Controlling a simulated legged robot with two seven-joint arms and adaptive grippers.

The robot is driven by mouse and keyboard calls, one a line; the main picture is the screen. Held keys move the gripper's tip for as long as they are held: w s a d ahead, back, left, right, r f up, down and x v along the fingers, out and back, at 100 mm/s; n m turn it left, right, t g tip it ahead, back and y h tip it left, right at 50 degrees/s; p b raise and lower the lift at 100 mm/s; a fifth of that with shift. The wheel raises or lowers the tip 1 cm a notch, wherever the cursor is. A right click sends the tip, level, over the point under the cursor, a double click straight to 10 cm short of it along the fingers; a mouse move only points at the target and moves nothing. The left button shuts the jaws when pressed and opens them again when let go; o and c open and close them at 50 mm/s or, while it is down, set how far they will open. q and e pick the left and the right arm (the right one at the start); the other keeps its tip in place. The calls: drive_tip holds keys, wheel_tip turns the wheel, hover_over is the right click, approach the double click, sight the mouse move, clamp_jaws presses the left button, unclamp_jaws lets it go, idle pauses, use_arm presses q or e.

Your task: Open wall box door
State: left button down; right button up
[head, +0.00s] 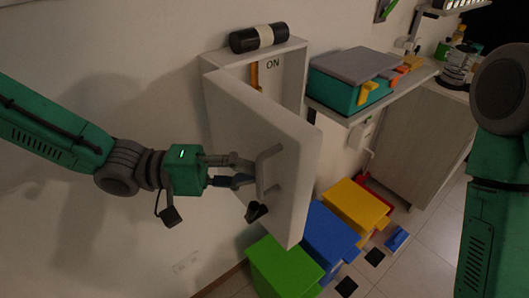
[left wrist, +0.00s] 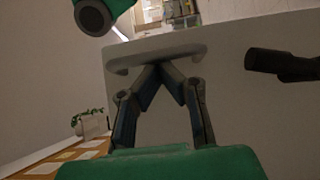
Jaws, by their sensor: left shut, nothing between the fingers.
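The white wall box (head: 290,73) is on the wall, and its door (head: 258,125) stands ajar, swung out toward me. Inside are an orange lever (head: 254,76) and the word ON. The door has a pale bar handle (head: 263,176), also in the left wrist view (left wrist: 135,62). My left gripper (head: 250,172) is shut and empty, its tips close to the handle; I cannot tell whether they touch. In the left wrist view the fingertips (left wrist: 164,68) meet just below the handle. A dark latch (head: 257,211) sticks out near the door's lower edge. My right gripper is out of view.
A black roll (head: 258,38) lies on top of the box. A shelf (head: 377,107) to the right carries a teal case (head: 345,90). Green (head: 284,267), blue (head: 327,236) and yellow (head: 356,206) bins stand on the floor below the door. My right arm fills the right edge.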

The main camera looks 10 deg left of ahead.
use_arm(q)
drive_tip(key=a+p, duration=0.1)
drive_tip(key=s+a+g+p, duration=0.1)
drive_tip(key=a, duration=0.1)
drive_tip(key=a+m+g+p, duration=0.1)
drive_tip(key=shift+s+a+p, duration=0.25)
drive_tip(key=shift+a+p, duration=0.05)
drive_tip(key=shift+a, duration=0.1)
